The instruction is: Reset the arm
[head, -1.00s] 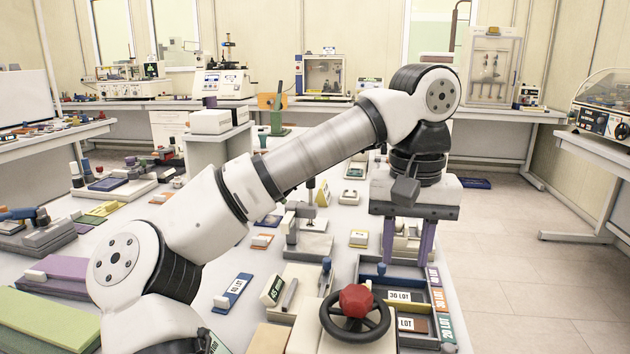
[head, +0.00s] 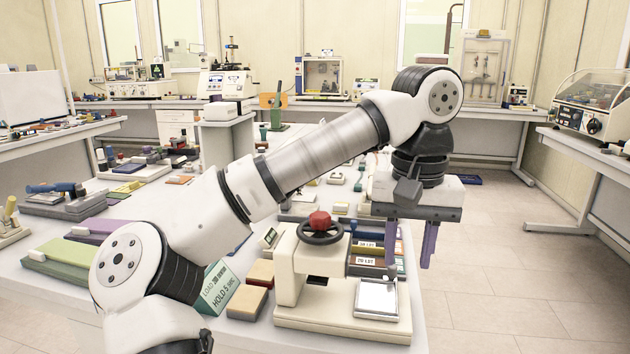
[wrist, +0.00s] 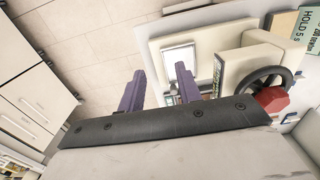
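My gripper (head: 410,243) hangs from my arm at the right edge of the long white table, pointing down. Its two purple fingers are apart, with nothing between them. In the wrist view my gripper (wrist: 157,82) also shows its fingers spread wide and empty. The cream press with a black handwheel and red knob (head: 320,221) stands at the table's near end, left of and nearer than my gripper. Its square silver plate (head: 376,298) lies in front; in the wrist view the plate (wrist: 179,58) shows beyond the fingers.
A dark tray with labelled lots (head: 366,258) sits behind the press. Many tools crowd the table. The tiled floor (head: 500,270) at right is clear.

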